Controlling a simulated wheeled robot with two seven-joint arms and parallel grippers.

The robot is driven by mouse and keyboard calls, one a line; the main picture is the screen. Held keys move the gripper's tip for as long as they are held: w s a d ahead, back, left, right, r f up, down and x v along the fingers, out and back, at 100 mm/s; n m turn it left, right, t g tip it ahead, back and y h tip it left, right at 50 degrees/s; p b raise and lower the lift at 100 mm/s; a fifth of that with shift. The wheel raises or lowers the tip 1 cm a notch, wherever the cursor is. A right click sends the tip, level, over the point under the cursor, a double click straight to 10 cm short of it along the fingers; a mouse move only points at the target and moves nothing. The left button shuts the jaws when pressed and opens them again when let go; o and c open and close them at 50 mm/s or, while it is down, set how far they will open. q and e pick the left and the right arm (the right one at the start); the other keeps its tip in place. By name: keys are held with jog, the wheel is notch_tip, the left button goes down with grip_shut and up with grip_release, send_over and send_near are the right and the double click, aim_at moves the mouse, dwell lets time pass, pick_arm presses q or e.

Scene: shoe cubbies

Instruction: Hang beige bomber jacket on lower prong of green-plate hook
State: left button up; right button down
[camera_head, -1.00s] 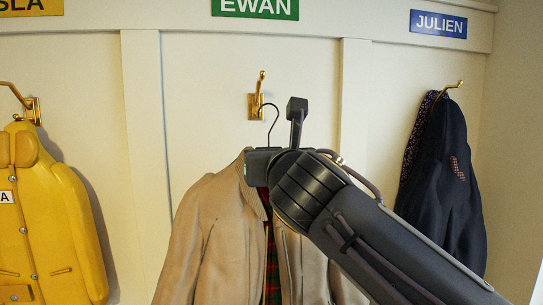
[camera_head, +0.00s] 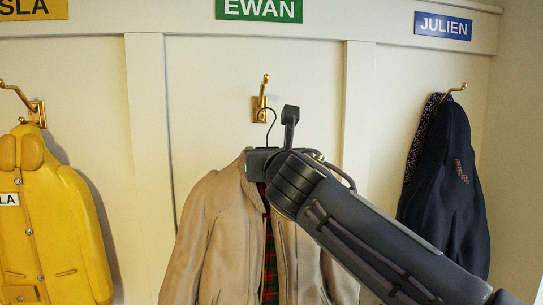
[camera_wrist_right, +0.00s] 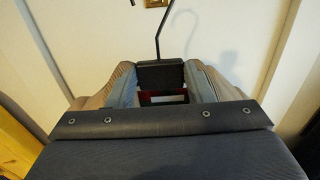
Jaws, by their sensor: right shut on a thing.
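The beige bomber jacket (camera_head: 205,235) with a red-and-green plaid lining hangs upright from a dark wire hanger (camera_head: 267,124). My right gripper (camera_head: 262,163) is shut on the hanger just below its wire neck. In the right wrist view the gripper hides the jacket's collar, and the hanger wire (camera_wrist_right: 158,35) rises toward the wall. The brass hook (camera_head: 262,102) is under the green EWAN plate (camera_head: 258,10). The hanger's loop overlaps the hook's lower part in the head view; I cannot tell whether it touches the lower prong. My left gripper is not in view.
A yellow coat (camera_head: 48,215) hangs on a brass hook (camera_head: 30,105) at the left. A dark navy coat (camera_head: 445,190) hangs on another hook at the right, under the blue JULIEN plate (camera_head: 442,25). Raised vertical panels (camera_head: 148,130) divide the bays.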

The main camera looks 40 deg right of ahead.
jog(key=f+x, duration=0.1)
jog(key=x, duration=0.6)
dwell(0.6)
jog(key=shift+d+f, duration=0.1)
dwell(0.4)
jog(key=c, duration=0.7)
grip_release()
jog(key=shift+o, duration=0.4)
jog(key=shift+f, duration=0.15)
